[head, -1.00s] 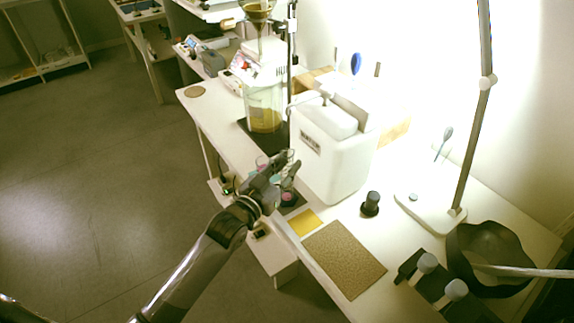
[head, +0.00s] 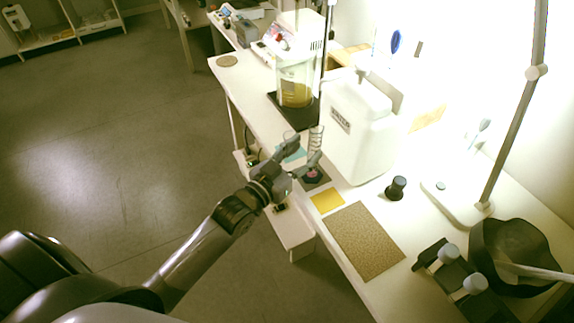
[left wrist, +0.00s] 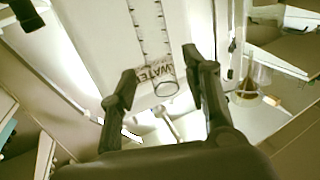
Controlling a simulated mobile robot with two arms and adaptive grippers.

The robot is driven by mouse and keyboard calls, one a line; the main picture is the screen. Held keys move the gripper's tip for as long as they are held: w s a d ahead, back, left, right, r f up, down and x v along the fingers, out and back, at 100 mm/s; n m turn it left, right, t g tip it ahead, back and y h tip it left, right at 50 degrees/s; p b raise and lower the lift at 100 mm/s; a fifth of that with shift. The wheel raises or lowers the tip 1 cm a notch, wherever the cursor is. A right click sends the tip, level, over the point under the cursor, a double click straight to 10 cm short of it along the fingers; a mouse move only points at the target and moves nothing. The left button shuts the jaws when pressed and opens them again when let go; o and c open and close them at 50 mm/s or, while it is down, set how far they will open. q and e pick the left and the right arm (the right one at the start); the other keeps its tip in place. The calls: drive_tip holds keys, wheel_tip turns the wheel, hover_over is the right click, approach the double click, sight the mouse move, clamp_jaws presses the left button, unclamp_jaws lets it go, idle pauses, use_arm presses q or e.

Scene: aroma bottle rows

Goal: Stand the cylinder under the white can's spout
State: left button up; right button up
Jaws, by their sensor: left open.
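The white can (head: 352,135) with a dark label stands on the bench; its label also shows in the left wrist view. I cannot clearly make out its spout. A clear graduated cylinder (head: 316,140) stands upright in front of the can, near a dark pad with a pinkish round patch. In the left wrist view the cylinder (left wrist: 150,40) shows its scale marks, and its round end lies between my fingertips. My left gripper (head: 305,151) is open, its fingers spread beside the cylinder. I cannot tell whether they touch it. My right gripper is not in view.
A beaker of yellow liquid (head: 295,92) stands behind on a black base. A yellow square (head: 327,200), a brown mat (head: 364,242) and a small black knob-like object (head: 396,188) lie near the front. A lamp stand (head: 455,208) and a black bowl (head: 515,245) are at right.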

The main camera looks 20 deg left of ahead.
use_arm(q)
drive_tip(key=v, duration=0.7)
drive_tip(key=a+f+n+g+y, duration=0.1)
drive_tip(key=a+f+g+y, duration=0.15)
drive_tip(key=f, duration=1.45)
drive_tip(key=s+a+f+g+y, duration=0.1)
drive_tip(key=s+f+g, duration=0.3)
drive_tip(key=f, duration=0.7)
drive_tip(key=s+a+f+g, duration=0.1)
drive_tip(key=s+f+g, duration=0.1)
drive_tip(key=s+f, duration=0.7)
drive_tip(key=s+f+g, duration=0.4)
drive_tip(key=s+f, duration=0.6)
drive_tip(key=s, duration=0.3)
drive_tip(key=s+d+f+g+y, duration=0.1)
drive_tip(key=s+f+g, duration=0.3)
drive_tip(key=s+f, duration=0.5)
drive_tip(key=s, duration=0.4)
drive_tip(key=shift+s+f, duration=0.2)
drive_tip(key=shift+f, duration=0.2)
drive_tip(key=shift+d, duration=0.15)
